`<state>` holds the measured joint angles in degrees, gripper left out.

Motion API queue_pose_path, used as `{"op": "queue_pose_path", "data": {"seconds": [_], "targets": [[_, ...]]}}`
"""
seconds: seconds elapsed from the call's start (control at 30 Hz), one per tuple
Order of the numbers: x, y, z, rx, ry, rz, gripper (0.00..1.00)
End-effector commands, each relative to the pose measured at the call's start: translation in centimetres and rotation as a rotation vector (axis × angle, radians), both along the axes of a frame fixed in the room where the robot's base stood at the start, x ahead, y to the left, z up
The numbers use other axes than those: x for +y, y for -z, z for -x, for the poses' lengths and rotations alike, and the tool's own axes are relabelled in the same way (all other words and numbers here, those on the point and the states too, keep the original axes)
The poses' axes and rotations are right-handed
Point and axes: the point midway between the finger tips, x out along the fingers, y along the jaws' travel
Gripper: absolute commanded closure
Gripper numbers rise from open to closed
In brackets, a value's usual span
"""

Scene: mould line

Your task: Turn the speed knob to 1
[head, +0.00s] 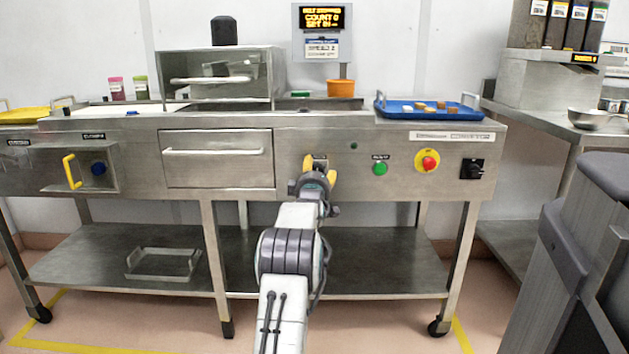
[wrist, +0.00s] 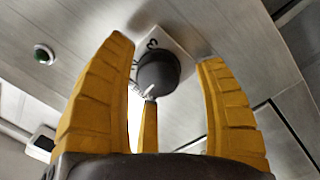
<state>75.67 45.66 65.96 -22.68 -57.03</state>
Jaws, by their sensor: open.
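The speed knob (wrist: 158,73) is a dark round knob on a pale dial plate (wrist: 180,42). A figure 3 shows beside it on the plate; the other marks are too small or hidden to read. A light line shows at the knob's lower left edge in the wrist view.
To the right on the panel are a green button (head: 380,168), a red stop button (head: 429,163) on yellow, and a black rotary switch (head: 472,168). A drawer handle (head: 213,152) is to the left. A display (head: 322,17) reads belt stopped, count 0. A blue tray (head: 455,113) sits above.

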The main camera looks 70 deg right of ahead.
Motion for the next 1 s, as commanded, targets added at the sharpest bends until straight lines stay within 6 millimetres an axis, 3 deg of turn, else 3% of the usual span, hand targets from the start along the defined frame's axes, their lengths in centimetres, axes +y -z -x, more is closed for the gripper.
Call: {"op": "queue_pose_path", "data": {"seconds": [0.27,1.0], "targets": [[1.8,-0.1,0.5,0.000,0.001,0.001,0.36],[9.9,0.1,2.5,0.000,-0.002,0.001,0.36]]}}
